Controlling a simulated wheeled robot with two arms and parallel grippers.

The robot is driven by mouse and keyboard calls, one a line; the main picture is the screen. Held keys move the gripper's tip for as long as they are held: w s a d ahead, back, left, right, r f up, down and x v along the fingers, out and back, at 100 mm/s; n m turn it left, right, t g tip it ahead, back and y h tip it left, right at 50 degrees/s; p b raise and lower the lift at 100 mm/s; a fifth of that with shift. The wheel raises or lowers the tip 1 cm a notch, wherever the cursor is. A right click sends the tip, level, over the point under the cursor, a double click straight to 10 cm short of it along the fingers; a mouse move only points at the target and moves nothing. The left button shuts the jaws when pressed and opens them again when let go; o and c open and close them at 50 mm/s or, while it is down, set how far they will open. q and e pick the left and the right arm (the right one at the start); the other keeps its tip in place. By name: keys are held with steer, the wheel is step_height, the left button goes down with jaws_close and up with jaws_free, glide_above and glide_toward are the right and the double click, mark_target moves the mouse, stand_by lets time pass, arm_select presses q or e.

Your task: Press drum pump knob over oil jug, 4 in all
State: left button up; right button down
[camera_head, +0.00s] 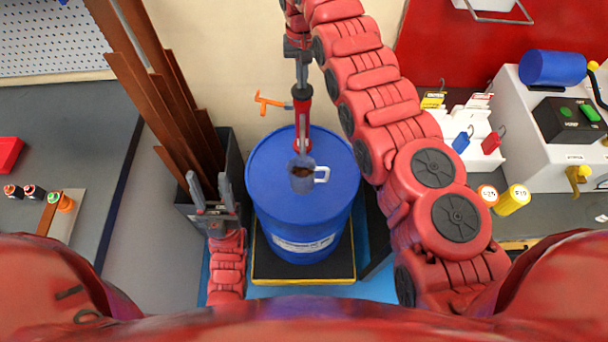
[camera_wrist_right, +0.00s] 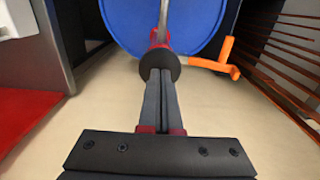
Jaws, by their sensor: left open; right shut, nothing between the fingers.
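The blue drum (camera_head: 262,180) stands upright, with a red pump (camera_head: 303,120) rising from its top. An orange side piece (camera_head: 270,102) juts left from the pump. A grey jug (camera_head: 301,178) with a white handle and something brown inside appears over the drum lid, in front of the pump. My right gripper (camera_head: 303,82) is shut and empty, pointing down above the pump. In the right wrist view its fingertips meet the black round knob (camera_wrist_right: 158,64); whether they touch cannot be told. My left gripper (camera_head: 208,188) is open and empty, left of the drum.
A dark bin (camera_head: 232,150) with brown bars stands left of the drum. The drum sits on a black, yellow-edged base (camera_head: 302,272). A grey bench (camera_head: 80,115) is at left; a white machine (camera_head: 510,100) is at right.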

steer(key=shift+r, duration=1.3)
steer(key=shift+r+p, duration=1.3)
steer(key=shift+r, duration=0.8)
step_height(320, 180, up, 6)
steer(key=p, duration=0.5)
